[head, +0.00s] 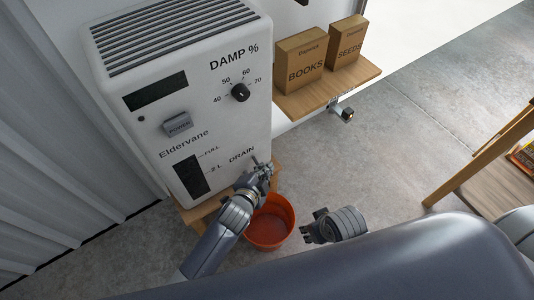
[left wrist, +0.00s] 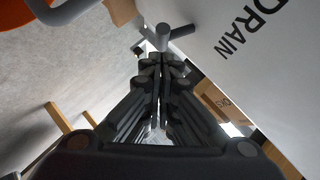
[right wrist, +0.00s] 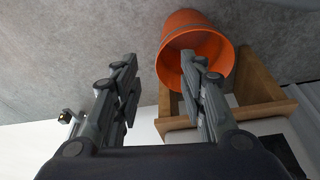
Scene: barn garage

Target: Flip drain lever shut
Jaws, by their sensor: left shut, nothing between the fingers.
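The white Eldervane dehumidifier (head: 200,95) has a DRAIN label on its lower front. The grey drain lever (left wrist: 180,32) is a short bar on a round stem, close beyond my left fingertips in the left wrist view. In the head view the lever is mostly hidden behind my left gripper (head: 264,172). My left gripper (left wrist: 160,62) is shut and empty, its tips just short of the lever; I cannot tell if they touch. My right gripper (head: 312,229) is low, right of the orange bucket (head: 270,222). In the right wrist view my right gripper (right wrist: 159,62) is open and empty.
The bucket stands on the floor below the drain. A grey curved pipe (left wrist: 62,12) shows beside the lever. A wooden shelf (head: 330,85) holds the BOOKS box (head: 300,62) and SEEDS box (head: 347,44). A wooden table (head: 500,185) stands at right. Concrete floor between is clear.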

